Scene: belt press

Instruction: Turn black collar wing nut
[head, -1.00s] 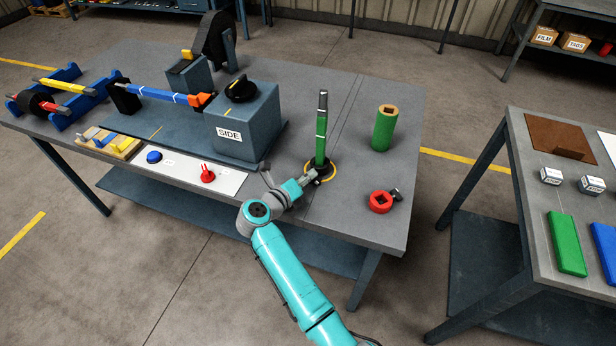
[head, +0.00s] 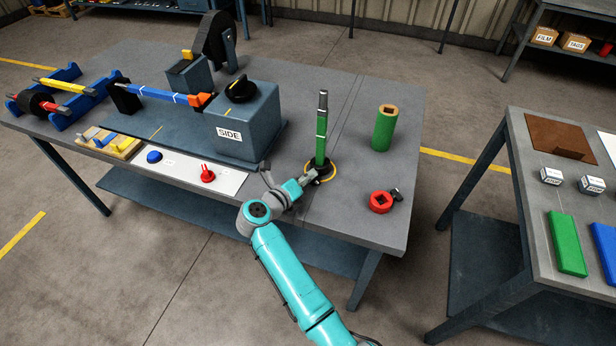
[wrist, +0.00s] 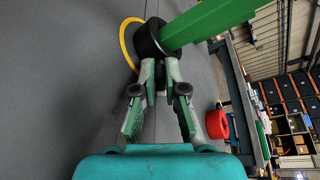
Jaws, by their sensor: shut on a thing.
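The black collar (head: 322,166) sits around the foot of an upright green bar (head: 321,138) with a grey metal top, inside a yellow ring marked on the table. In the wrist view the collar (wrist: 150,40) is straight ahead, with the green bar rising out of it to the upper right. My gripper (head: 313,176) reaches in from the front left, low over the table. In the wrist view its fingertips (wrist: 160,64) are drawn together right against the near side of the collar. They are shut on the wing nut, which they hide almost wholly.
A red collar (head: 381,201) with a dark wing nut lies to the right, and a green sleeve (head: 384,128) stands behind it. The block marked SIDE (head: 247,125) stands to the left, with a red knob (head: 207,174) in front. The table between is bare.

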